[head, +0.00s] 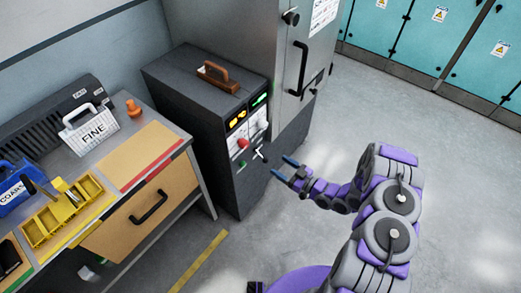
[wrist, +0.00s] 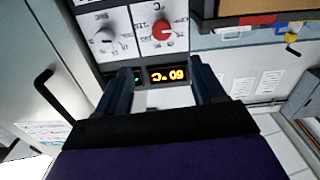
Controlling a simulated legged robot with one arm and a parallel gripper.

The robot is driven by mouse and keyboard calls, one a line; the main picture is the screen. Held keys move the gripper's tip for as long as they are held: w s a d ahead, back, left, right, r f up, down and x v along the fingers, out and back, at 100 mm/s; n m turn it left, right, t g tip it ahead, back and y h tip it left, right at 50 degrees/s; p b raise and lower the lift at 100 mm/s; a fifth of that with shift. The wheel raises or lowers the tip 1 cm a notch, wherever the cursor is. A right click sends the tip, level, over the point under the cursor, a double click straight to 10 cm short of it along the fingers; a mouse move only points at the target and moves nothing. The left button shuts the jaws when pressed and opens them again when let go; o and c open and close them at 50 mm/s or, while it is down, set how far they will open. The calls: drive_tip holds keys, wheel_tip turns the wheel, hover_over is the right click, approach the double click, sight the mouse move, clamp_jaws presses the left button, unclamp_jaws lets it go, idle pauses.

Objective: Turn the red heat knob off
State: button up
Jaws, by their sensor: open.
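The red heat knob (head: 242,143) is on the front panel of the dark grey cabinet. It also shows near the top of the wrist view (wrist: 161,30), on a white dial plate. A pale grey knob (wrist: 105,38) sits beside it on a similar plate. A lit yellow display (wrist: 168,75), upside down in the wrist view, seems to read 60 °C. A small green light (wrist: 137,78) is beside the display. My gripper (head: 281,167) is open and empty, in front of the panel and apart from the knob. Its two fingers frame the display in the wrist view (wrist: 162,85).
A wooden-handled block (head: 220,76) lies on the cabinet top. A tall grey cabinet with a black handle (head: 300,68) stands behind it. At left, a workbench holds a FINE box (head: 90,128) and a yellow tray (head: 68,212). The floor at right is clear.

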sight(247, 146)
drive_tip(key=b+x, duration=0.3)
drive_tip(key=x, duration=1.4)
drive_tip(key=shift+a+f+b, duration=0.2)
drive_tip(key=shift+a+b, duration=0.1)
drive_tip(key=shift+a, duration=0.05)
drive_tip(key=c, duration=1)
drive_tip(key=shift+n+p, duration=0.65)
drive_tip(key=shift+n, duration=0.75)
drive_tip(key=shift+c, duration=0.2)
drive_tip(key=shift+f, duration=0.1)
drive_tip(key=o, duration=1)
drive_tip(key=shift+o, duration=0.2)
drive_tip(key=shift+d, duration=0.1)
drive_tip(key=p+v, duration=0.3)
drive_tip(key=v, duration=1.4)
drive_tip(key=shift+d, duration=0.15)
